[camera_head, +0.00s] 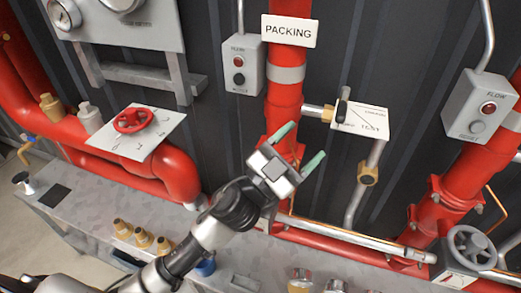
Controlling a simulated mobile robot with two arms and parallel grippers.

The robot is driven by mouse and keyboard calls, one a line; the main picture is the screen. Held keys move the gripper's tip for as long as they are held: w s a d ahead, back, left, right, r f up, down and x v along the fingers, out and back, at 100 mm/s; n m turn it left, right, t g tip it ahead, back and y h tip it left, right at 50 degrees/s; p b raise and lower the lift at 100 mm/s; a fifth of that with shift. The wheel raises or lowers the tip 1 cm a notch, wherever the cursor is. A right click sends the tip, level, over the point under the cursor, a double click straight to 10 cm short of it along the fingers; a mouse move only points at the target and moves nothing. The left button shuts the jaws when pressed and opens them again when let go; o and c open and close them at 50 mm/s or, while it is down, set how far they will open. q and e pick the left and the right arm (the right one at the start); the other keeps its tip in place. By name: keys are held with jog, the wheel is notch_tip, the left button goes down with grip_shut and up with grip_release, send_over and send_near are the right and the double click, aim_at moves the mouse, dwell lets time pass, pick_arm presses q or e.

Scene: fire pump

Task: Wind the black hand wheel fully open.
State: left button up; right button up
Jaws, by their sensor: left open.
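A dark grey-black hand wheel (471,246) with spokes sits at the far lower right of the head view, at the foot of a red pipe. A pale plate (455,278) lies under it, and any markings there are too small to read. My left gripper (307,140) is near the middle of the view, in front of a red vertical pipe. Its two teal fingers are spread apart with nothing between them. It is well to the left of the wheel and apart from it. My right gripper does not show.
A red hand wheel (132,120) on a white plate is at the left. A black lever (342,105) sits on the "TEST" plate. Control boxes (243,65) and (482,106) hang on the wall. A silver horizontal pipe (350,243) runs toward the dark wheel. Brass fittings (143,238) stand on the grey bench.

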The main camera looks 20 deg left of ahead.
pick_arm(q)
jog(key=s+d+r+m+g+h, duration=0.1)
jog(key=s+d+m+g+h, duration=0.2)
jog(key=d+m+g+h, duration=0.7)
notch_tip(320, 180, down, 7)
jog(key=a+m+g+y, duration=0.3)
jog(key=m+g+y, duration=0.5)
jog(key=g+y, duration=0.3)
jog(key=w+a+n+y, duration=0.1)
jog(key=w+a+y, duration=0.1)
jog(key=a+y, duration=0.2)
jog(key=w+a+f+n+t+y, duration=0.1)
jog(key=w+a+y, duration=0.1)
jog(key=a+y, duration=0.2)
jog(key=w+a+f+n+t+y, duration=0.1)
jog(key=w+a+y, duration=0.2)
jog(key=a+y, duration=0.2)
jog(key=shift+a+f+n, duration=0.15)
jog(key=shift+a+n, duration=0.05)
jog(key=shift+a, duration=0.55)
jog(key=shift+a+f+n, duration=0.1)
jog(key=shift+a+n, duration=0.1)
jog(key=shift+a, duration=0.55)
notch_tip(320, 180, down, 10)
jog(key=p, duration=0.2)
jog(key=shift+p, duration=0.3)
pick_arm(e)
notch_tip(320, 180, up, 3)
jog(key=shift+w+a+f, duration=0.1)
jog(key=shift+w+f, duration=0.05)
